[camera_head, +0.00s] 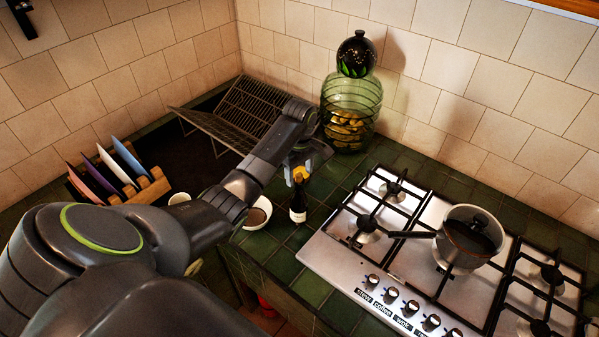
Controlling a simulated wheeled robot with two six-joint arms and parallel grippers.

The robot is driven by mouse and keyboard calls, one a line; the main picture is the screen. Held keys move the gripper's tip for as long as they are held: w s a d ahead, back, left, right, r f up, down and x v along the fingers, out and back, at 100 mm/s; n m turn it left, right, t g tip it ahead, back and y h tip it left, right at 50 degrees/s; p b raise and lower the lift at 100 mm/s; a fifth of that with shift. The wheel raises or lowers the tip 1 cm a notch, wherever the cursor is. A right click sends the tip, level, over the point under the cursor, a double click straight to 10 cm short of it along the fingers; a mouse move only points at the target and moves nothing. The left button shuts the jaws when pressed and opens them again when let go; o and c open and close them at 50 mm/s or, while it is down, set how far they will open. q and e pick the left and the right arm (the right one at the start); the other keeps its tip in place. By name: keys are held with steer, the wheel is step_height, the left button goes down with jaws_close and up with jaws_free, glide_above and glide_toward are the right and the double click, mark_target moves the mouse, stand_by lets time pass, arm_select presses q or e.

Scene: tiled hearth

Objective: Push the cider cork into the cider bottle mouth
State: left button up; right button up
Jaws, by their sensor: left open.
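The cider bottle (298,209), small and dark with a pale label, stands upright on the green tiled counter, left of the hob. A yellow-orange piece (300,174), which looks like the cider cork, shows at the bottle's top. I cannot tell whether it sits in the mouth or just above it. My left gripper (301,169) is directly over the bottle, open, with its fingertips close to this piece. The gripper and wrist partly hide the bottle's top. My right gripper is out of view.
A steel gas hob (333,251) with a lidded pan (468,238) lies to the right. A bowl (257,212) sits close left of the bottle. A large green glass jar (350,112), a wire rack (250,108) and a plate holder (153,187) stand behind and left.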

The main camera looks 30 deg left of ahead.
arm_select(q)
steer(key=shift+r, duration=1.8)
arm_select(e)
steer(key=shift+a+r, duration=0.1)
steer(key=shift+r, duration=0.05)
arm_select(q)
steer(key=shift+r, duration=0.25)
